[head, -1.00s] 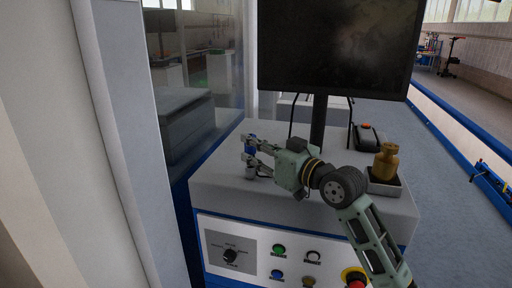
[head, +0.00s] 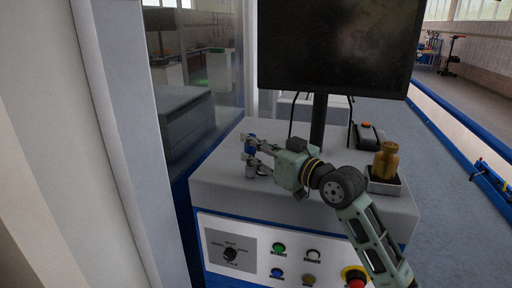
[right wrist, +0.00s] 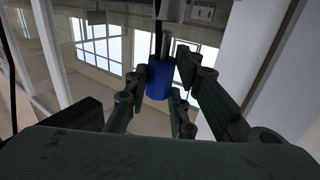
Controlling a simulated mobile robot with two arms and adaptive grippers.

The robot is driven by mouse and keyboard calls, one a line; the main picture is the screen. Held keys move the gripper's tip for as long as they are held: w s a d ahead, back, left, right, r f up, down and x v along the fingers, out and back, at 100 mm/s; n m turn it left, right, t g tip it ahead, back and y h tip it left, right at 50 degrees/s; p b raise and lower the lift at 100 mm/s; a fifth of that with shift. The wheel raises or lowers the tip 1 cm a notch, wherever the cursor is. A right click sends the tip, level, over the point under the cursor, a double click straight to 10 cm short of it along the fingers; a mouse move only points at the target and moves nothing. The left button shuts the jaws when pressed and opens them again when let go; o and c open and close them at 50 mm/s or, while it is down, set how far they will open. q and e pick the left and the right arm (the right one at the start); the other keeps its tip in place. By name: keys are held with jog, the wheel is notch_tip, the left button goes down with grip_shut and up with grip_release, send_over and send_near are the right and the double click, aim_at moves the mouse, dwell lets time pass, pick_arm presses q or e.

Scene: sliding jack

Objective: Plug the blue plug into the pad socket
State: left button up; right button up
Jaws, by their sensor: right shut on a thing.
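My right gripper (head: 250,155) reaches in over the left part of the grey cabinet top. It is shut on the blue plug (head: 250,145), of which only a little shows between the fingers. In the right wrist view the blue plug (right wrist: 160,78) is a short blue cylinder between the fingertips, with grey metal just above it. A pale grey part (right wrist: 172,9) shows at the top edge there; I cannot tell whether it touches the plug or is the pad socket. The pad socket cannot be made out in the head view. My left gripper is not in view.
A monitor (head: 338,45) stands on a post behind my right arm. A brass weight (head: 386,160) sits in a tray at the right, near a dark box with a red button (head: 366,135). The cabinet (head: 225,195) front carries buttons. A glass panel (head: 205,70) rises at the left.

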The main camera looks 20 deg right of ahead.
jog(key=shift+f+b, duration=0.65)
jog(key=shift+f, duration=0.45)
jog(key=shift+r, duration=0.15)
jog(key=shift+r+p, duration=0.5)
jog(key=shift+p, duration=0.2)
jog(key=shift+r, duration=0.15)
jog(key=shift+p, duration=0.5)
dwell(0.6)
jog(key=shift+f+b, duration=0.5)
jog(key=shift+f, duration=0.25)
jog(key=o, duration=1.1)
jog(key=shift+o, duration=0.2)
jog(key=shift+f, duration=0.1)
